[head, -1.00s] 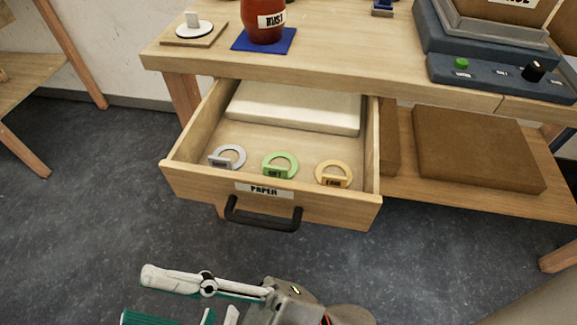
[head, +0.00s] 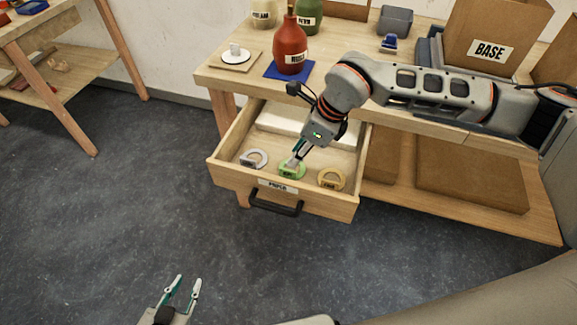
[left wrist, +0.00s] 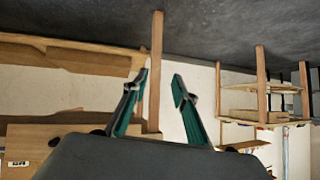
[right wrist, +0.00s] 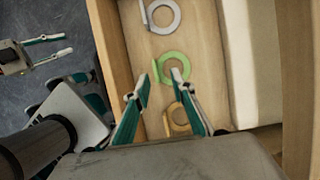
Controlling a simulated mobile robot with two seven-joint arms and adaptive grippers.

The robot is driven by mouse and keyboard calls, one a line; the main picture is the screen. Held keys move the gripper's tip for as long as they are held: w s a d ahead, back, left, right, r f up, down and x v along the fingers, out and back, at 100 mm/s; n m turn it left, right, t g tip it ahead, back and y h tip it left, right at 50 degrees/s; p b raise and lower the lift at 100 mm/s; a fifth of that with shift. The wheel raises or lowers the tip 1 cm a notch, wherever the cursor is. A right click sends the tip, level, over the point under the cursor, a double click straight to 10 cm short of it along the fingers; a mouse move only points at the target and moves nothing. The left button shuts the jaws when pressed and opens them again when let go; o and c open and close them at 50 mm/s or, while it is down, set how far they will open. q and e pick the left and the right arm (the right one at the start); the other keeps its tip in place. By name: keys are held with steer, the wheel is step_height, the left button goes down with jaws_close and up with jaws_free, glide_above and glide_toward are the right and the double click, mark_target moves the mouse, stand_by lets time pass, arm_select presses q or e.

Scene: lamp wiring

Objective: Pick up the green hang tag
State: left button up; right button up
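The green hang tag (head: 291,170) is a ring with a small label block, lying in the open drawer (head: 227,178) between a grey tag (head: 254,159) and a yellow tag (head: 332,180). My right gripper (head: 293,160) reaches down into the drawer at the green tag. In the right wrist view its fingers (right wrist: 159,82) are apart, with the green tag (right wrist: 173,56) just ahead of and partly between the tips; I cannot tell whether they touch it. My left gripper (head: 184,284) is open and empty over the floor, well away from the drawer. It also shows open in the left wrist view (left wrist: 160,82).
A white stack (head: 290,122) fills the back of the drawer. The drawer front has a dark handle (head: 276,203). Above, the bench carries a red bottle (head: 291,48) on a blue mat and a box marked BASE (head: 487,40). The floor in front is clear.

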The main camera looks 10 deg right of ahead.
mark_target(289, 170)
steer(key=shift+s+a+f, duration=0.1)
steer(key=shift+f, duration=0.55)
steer(key=shift+s+a+r, duration=0.1)
steer(key=shift+s+r, duration=0.1)
steer(key=shift+s, duration=0.2)
steer(key=shift+s+a+f, duration=0.15)
steer(key=shift+a+f, duration=0.05)
steer(key=shift+f, duration=0.1)
steer(key=shift+w+a+f, duration=0.15)
steer(key=shift+w+f, duration=0.3)
steer(key=shift+f, duration=0.75)
steer(key=x, duration=0.4)
steer(key=shift+b, duration=0.4)
steer(key=shift+s+r, duration=0.1)
jaws_close()
